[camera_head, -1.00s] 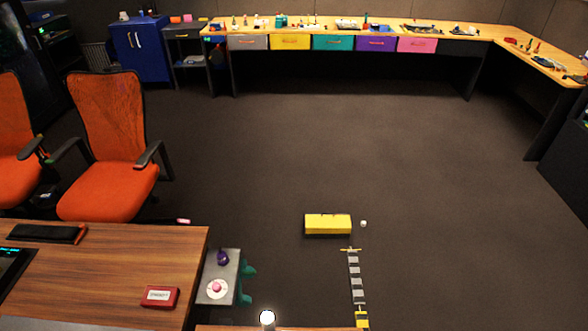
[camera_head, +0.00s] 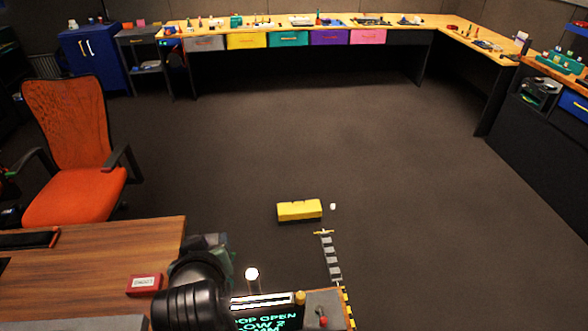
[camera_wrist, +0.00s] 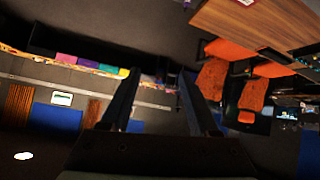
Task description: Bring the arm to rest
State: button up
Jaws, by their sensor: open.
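My gripper (camera_wrist: 160,76) shows in the wrist view with its two dark fingers apart and nothing between them. The wrist view is tilted, with the room sideways or upside down, and the gripper points into open room. In the head view my dark arm (camera_head: 190,303) crosses the bottom, beside the wooden desk. I cannot make out the fingers there. A panel with a lit text screen (camera_head: 262,318) stands at the bottom edge, partly cut off. A glowing white ball (camera_head: 251,274) shows just above it. My arm hides part of the area beside the desk.
The wooden desk (camera_head: 130,245) with a red box (camera_head: 144,284) is at lower left, an orange chair (camera_head: 75,150) behind it. A yellow block (camera_head: 300,210) lies on the floor. The middle floor is clear up to the long bench (camera_head: 290,29).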

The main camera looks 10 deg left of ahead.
jog(key=w+d+r+m+t+b, duration=0.1)
jog(key=w+d+r+t, duration=0.15)
jog(key=r, duration=0.55)
jog(key=w+d+r+m+t, duration=0.1)
jog(key=d+r+t, duration=0.3)
jog(key=r, duration=0.4)
jog(key=w+d+r+m+t+b, duration=0.1)
jog(key=d+r+t, duration=0.2)
jog(key=r, duration=0.6)
jog(key=s+d+r+m+t+h, duration=0.1)
jog(key=s+d+r+t, duration=0.1)
jog(key=r, duration=0.4)
jog(key=s+d+r+m+t+h, duration=0.1)
jog(key=s+d+r+t, duration=0.2)
jog(key=s+r, duration=0.3)
jog(key=s+d+r+m+t+h, duration=0.1)
jog(key=s+d+r+t, duration=0.2)
jog(key=r, duration=0.5)
jog(key=shift+s+d+h+b, duration=0.4)
jog(key=shift+s+d, duration=0.15)
jog(key=shift+s, duration=0.35)
